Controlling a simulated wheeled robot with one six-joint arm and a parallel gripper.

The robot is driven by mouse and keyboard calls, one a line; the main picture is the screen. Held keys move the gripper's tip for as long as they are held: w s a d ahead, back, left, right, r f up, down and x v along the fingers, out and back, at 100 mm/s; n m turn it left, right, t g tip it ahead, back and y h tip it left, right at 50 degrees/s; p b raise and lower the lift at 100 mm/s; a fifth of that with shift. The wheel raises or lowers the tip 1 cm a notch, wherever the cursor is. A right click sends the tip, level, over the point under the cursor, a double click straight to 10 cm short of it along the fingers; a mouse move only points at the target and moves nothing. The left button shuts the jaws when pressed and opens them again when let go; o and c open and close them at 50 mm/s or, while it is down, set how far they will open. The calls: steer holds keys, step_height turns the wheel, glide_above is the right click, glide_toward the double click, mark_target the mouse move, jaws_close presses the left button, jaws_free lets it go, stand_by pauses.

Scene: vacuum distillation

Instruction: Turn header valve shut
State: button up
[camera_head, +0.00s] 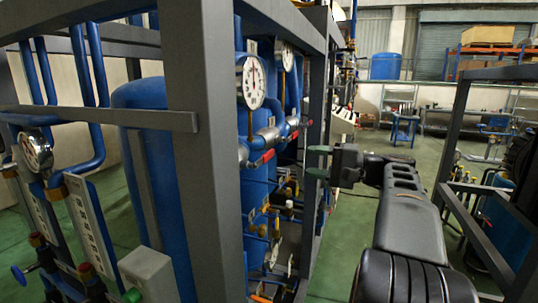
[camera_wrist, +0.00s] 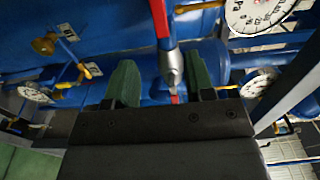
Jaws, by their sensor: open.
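My gripper (camera_head: 318,161) is in the aisle beside the rack, its green fingers pointing left toward the blue pipework. In the wrist view my gripper (camera_wrist: 160,62) is open, with a finger on each side of a valve. This valve has a red lever (camera_wrist: 160,22) and a grey metal body (camera_wrist: 171,68). The lever runs up the picture, and no contact with the fingers shows. In the head view, a red-handled valve (camera_head: 264,157) and another red-handled valve (camera_head: 294,136) sit on the blue header pipe. I cannot tell which of them is between my fingers.
A dial gauge (camera_head: 251,82) stands above the pipe, and another dial (camera_wrist: 254,12) is close by in the wrist view. A grey frame post (camera_head: 208,150) stands left of the valves. The green floor (camera_head: 352,235) in the aisle is clear.

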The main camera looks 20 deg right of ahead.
mark_target(270, 156)
steer(key=p+x, duration=0.2)
steer(key=x, duration=1)
steer(key=shift+w+a+p, duration=0.15)
steer(key=shift+a+p, duration=0.15)
steer(key=shift+p, duration=0.1)
jaws_close()
